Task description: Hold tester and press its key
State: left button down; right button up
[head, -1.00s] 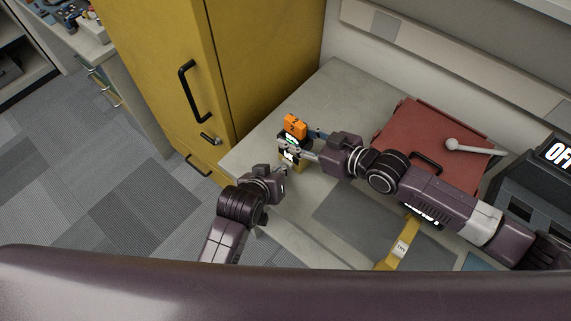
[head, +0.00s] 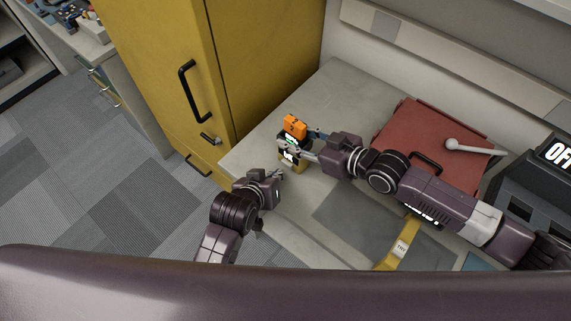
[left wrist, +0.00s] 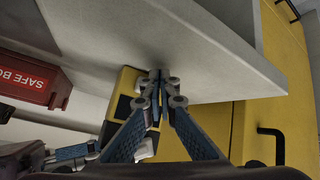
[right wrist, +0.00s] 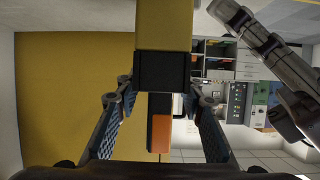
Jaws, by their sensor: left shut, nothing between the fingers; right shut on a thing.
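The tester (head: 293,128) has an orange top, a black body with a small lit screen, and a yellow lower end. My right gripper (head: 290,148) is shut on it near the left end of the grey worktop. The right wrist view shows the tester (right wrist: 165,72) between the two fingers. My left gripper (head: 281,173) is shut and empty, a little in front of the tester and apart from it in the head view. In the left wrist view its closed fingertips (left wrist: 160,76) partly cover the tester (left wrist: 127,82). I cannot make out the key.
The grey worktop (head: 340,95) is clear behind the tester. A yellow cabinet (head: 265,70) stands to its left.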

pick_arm(q)
jog(key=shift+s+a, duration=0.8)
jog(key=shift+s, duration=0.2)
jog(key=shift+s+a, duration=0.75)
jog(key=shift+s, duration=0.2)
pick_arm(e)
jog(key=o, duration=1.3)
jog(key=shift+o, duration=0.2)
